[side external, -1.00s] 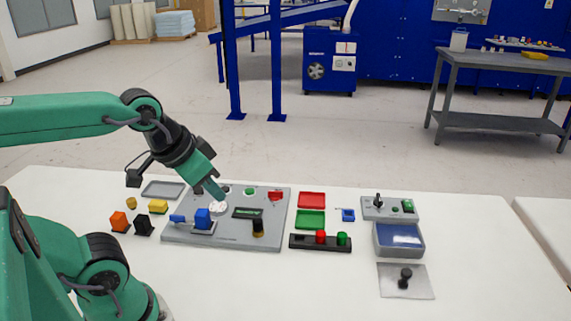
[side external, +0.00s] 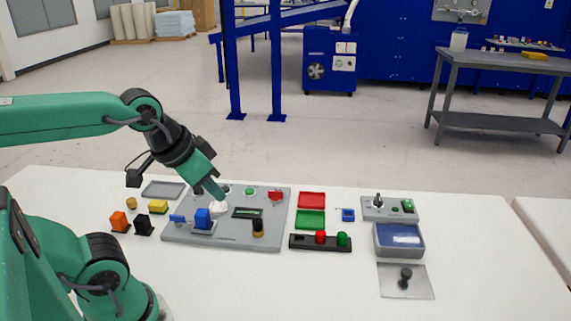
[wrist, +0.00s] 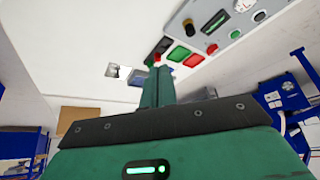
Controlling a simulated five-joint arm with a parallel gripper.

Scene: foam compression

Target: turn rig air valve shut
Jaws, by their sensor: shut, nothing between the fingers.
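The grey rig panel (side external: 235,239) lies on the white table. It carries a blue block (side external: 202,216), a blue lever-like part (side external: 177,218), a white round dial (side external: 217,208), a dark display (side external: 247,212), a black-and-brass knob (side external: 258,228), a green button (side external: 250,192) and a red part (side external: 275,195). I cannot tell for sure which of these is the air valve. My gripper (side external: 222,198) is shut and empty, pointing down at the dial; contact cannot be told. In the wrist view my gripper (wrist: 156,78) is shut, with the panel (wrist: 225,40) at upper right.
A control box (side external: 390,215) stands farther right.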

